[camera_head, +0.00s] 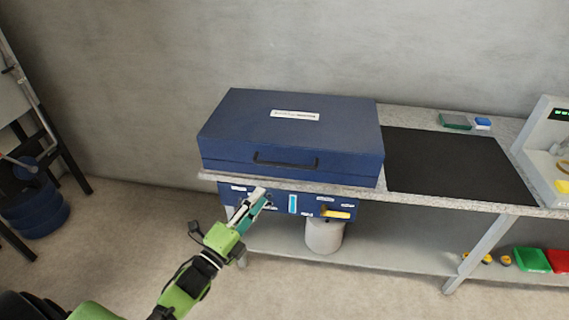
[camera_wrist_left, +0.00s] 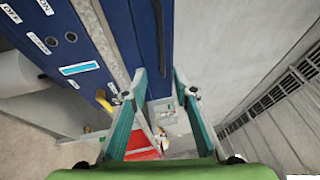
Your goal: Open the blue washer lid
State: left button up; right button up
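The blue washer lid (camera_head: 300,125) is a broad flat blue box top with a white label. It looks shut. A dark bar handle (camera_head: 286,161) is on its front face. In the left wrist view the blue front (camera_wrist_left: 135,40) and the dark handle (camera_wrist_left: 160,30) show ahead of the fingers. My left gripper (camera_head: 258,198) is below and left of the handle, in front of the control panel. In the wrist view its two teal fingers (camera_wrist_left: 158,88) are apart with nothing visible between them. I cannot see contact with the handle. My right gripper is not in view.
The control panel (camera_head: 290,203) has labels and knobs. A black mat (camera_head: 450,165) lies on the speckled worktop right of the washer. A pale bucket (camera_head: 324,236) stands below. Green and red bins (camera_head: 532,260) sit on the lower shelf at right.

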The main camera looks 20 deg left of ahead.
aim_at(284, 165)
pick_arm(q)
jog(key=b+x, duration=0.4)
jog(key=x, duration=1)
jog(key=shift+s, duration=0.1)
grip_shut()
